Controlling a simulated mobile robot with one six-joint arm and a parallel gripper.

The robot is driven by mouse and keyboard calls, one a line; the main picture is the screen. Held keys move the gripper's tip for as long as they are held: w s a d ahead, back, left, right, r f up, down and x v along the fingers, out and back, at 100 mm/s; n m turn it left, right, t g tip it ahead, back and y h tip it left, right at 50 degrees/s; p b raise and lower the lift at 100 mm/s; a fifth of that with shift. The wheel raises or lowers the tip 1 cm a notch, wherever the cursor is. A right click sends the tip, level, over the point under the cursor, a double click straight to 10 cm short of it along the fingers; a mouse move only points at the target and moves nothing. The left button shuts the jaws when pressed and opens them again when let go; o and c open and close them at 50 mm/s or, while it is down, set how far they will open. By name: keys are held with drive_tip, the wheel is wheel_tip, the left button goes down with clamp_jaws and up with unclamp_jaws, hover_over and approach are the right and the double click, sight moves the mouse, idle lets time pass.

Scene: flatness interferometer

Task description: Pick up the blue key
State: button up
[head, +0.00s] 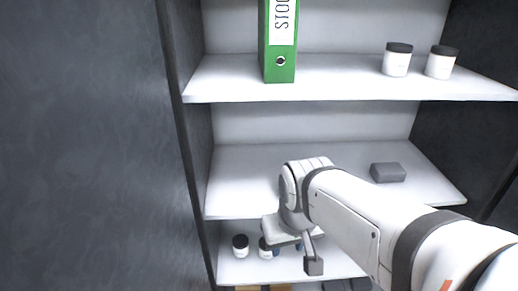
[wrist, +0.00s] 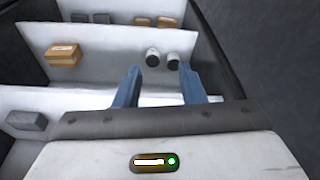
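I cannot make out a blue key in either view. My gripper (wrist: 160,68) has two blue fingers, spread apart with nothing held between them. In the wrist view, two small white jars with dark lids show beyond the fingertips, a left jar (wrist: 152,57) and a right jar (wrist: 173,60). In the head view my gripper (head: 288,250) is low at the shelf unit, by the lower shelf, and my arm hides much of that area.
The lower shelf (head: 235,268) holds the two jars. A grey block (head: 388,172) lies on the middle shelf, otherwise largely clear. A green binder (head: 280,45) and two more jars (head: 397,60) stand above. A brown box (wrist: 63,55) shows in the wrist view. Dark side walls (wrist: 270,40) bound the space.

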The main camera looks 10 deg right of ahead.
drive_tip(key=shift+a, duration=0.15)
drive_tip(key=shift+o, duration=0.8)
drive_tip(key=o, duration=0.4)
drive_tip(key=shift+m+t, duration=0.4)
drive_tip(key=w, duration=0.2)
drive_tip(key=w+d, duration=0.1)
drive_tip(key=w, duration=0.1)
drive_tip(key=w+d+f, duration=0.1)
drive_tip(key=w, duration=0.1)
drive_tip(key=shift+w+d+b, duration=0.2)
drive_tip(key=shift+w+b, duration=0.15)
drive_tip(key=shift+w, duration=0.05)
drive_tip(key=shift+o, duration=0.4)
drive_tip(key=w+d+f+m+t, duration=0.1)
drive_tip(key=w+d+f, duration=0.1)
drive_tip(key=w+d, duration=0.4)
drive_tip(key=w, duration=0.3)
drive_tip(key=shift+w+d+f+h, duration=0.15)
drive_tip(key=shift+f+h, duration=0.15)
drive_tip(key=shift+h, duration=0.1)
drive_tip(key=w, duration=0.3)
drive_tip(key=w+d+p, duration=0.1)
drive_tip(key=w, duration=0.3)
drive_tip(key=w+d+p, duration=0.1)
drive_tip(key=w, duration=0.3)
drive_tip(key=shift+w, duration=0.15)
drive_tip(key=shift+x, duration=2.5)
